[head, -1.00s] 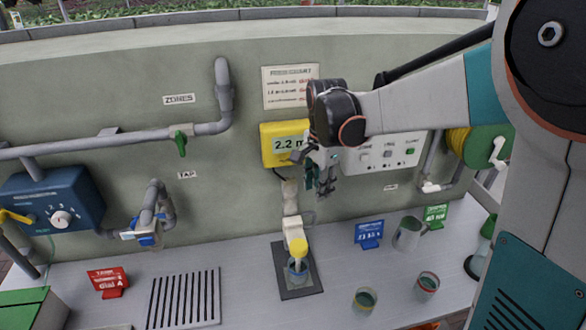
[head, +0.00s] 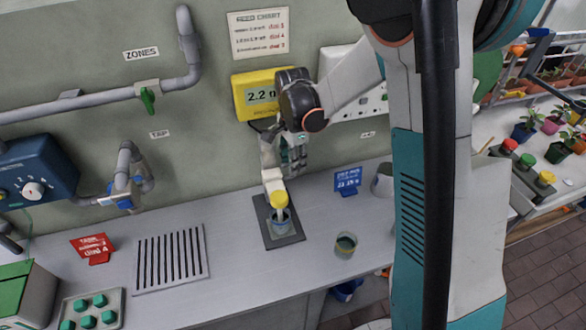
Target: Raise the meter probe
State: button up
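The meter probe (head: 275,183) is a pale arm with a yellow cap, below the yellow meter (head: 240,98), whose screen starts with "2.2". Its lower end is down in a small clear cup (head: 281,222) on a dark plate (head: 293,240). My gripper (head: 294,168) is in front of the wall, just above and to the right of the probe's yellow cap. Its fingers point down and overlap the probe's mount in the picture. I cannot tell whether they touch it or how wide they are apart.
A cup of dark liquid (head: 345,246) and a blue sign (head: 347,182) stand to the right. A watering can (head: 382,180) is partly hidden by my arm. A drain grille (head: 171,259), a red sign (head: 93,248) and a tray of green pieces (head: 91,310) are at left.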

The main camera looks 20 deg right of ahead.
jog(key=shift+f, duration=1.5)
grip_shut()
